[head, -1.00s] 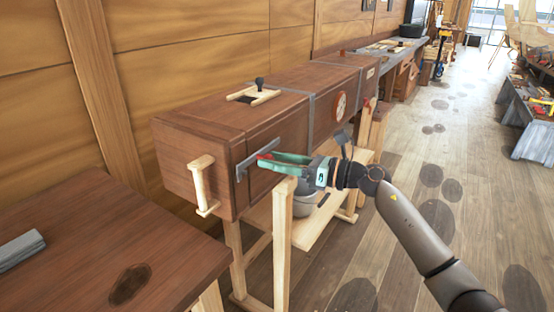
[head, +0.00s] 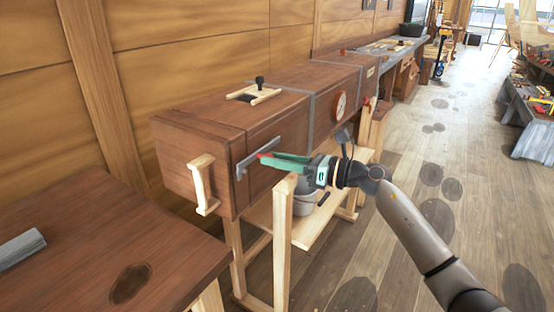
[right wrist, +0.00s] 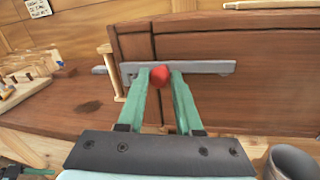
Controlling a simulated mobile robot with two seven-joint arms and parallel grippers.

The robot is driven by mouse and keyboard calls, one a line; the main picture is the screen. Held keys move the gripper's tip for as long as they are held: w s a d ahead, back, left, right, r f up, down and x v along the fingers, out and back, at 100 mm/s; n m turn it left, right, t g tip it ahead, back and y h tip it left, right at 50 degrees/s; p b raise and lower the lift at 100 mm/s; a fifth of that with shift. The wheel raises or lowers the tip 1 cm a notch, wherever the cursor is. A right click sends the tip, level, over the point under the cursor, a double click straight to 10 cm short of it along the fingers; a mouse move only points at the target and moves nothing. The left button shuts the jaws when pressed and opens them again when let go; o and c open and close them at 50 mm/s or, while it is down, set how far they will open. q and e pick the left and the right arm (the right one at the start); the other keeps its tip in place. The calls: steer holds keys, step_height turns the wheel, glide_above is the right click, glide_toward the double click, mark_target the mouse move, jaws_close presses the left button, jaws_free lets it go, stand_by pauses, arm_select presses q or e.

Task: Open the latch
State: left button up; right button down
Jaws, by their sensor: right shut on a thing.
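The latch is a flat grey metal bar (head: 258,152) on the front of a long reddish-brown wooden box. It also shows in the right wrist view (right wrist: 210,67), lying level across a seam between two panels. A red knob (right wrist: 160,77) sits on the bar. My right gripper (head: 268,157), with green fingers, reaches in from the right and is shut on the knob. In the right wrist view its fingertips (right wrist: 160,75) stand on either side of the knob.
A pale wooden handle (head: 202,185) sticks out of the box's left end. A brown table (head: 90,260) stands at the front left. Pale trestle legs (head: 283,235) and a grey bucket (head: 304,203) are below the gripper. The floor (head: 410,160) to the right is open.

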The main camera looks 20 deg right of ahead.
arm_select(q)
steer(key=shift+s+f, duration=0.1)
steer(key=shift+s, duration=0.2)
stand_by(0.5)
